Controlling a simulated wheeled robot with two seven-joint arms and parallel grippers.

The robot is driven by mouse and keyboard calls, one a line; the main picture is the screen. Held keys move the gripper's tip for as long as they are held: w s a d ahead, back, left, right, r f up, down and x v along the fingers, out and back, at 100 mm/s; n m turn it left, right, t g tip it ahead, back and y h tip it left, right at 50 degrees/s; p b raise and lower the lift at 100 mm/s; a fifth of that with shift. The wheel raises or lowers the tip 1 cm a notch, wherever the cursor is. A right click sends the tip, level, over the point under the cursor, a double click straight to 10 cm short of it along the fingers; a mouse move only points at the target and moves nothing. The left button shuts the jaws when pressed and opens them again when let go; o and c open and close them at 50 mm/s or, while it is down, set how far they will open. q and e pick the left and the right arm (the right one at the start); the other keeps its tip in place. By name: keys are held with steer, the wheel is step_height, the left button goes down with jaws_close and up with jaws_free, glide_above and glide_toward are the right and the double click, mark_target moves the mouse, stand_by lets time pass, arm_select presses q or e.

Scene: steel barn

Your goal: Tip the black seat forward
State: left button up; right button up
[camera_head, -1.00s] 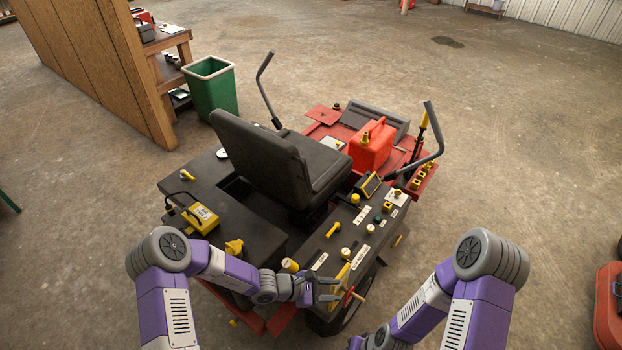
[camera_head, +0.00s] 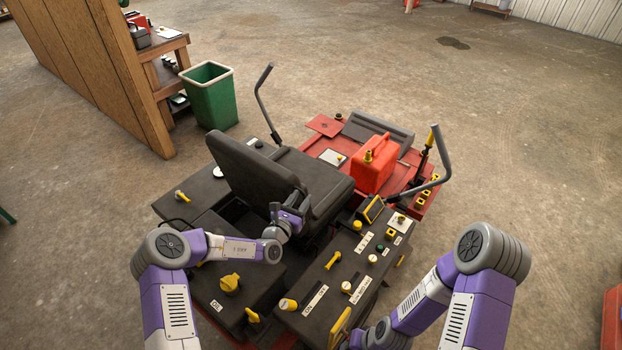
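The black seat (camera_head: 322,178) is on the ride-on mower, its backrest (camera_head: 250,172) upright at the rear and its cushion roughly level. My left gripper (camera_head: 297,210) is at the near side of the seat, by the corner between backrest and cushion. It is seen from behind and its fingers are mostly hidden, so I cannot tell whether they touch the seat or how far apart they are. My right arm comes in at the lower right, and its gripper is below the picture's edge.
A console (camera_head: 345,275) with yellow knobs and levers lies just right of my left gripper. A red fuel can (camera_head: 373,170) stands ahead of the seat. Two grey control levers (camera_head: 262,100) rise beside it.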

arm_select(q)
steer(key=x, duration=0.7)
steer(key=shift+w+d, duration=0.2)
steer(key=shift+r, duration=0.1)
steer(key=shift+a, duration=0.1)
steer(key=c, duration=0.6)
jaws_close()
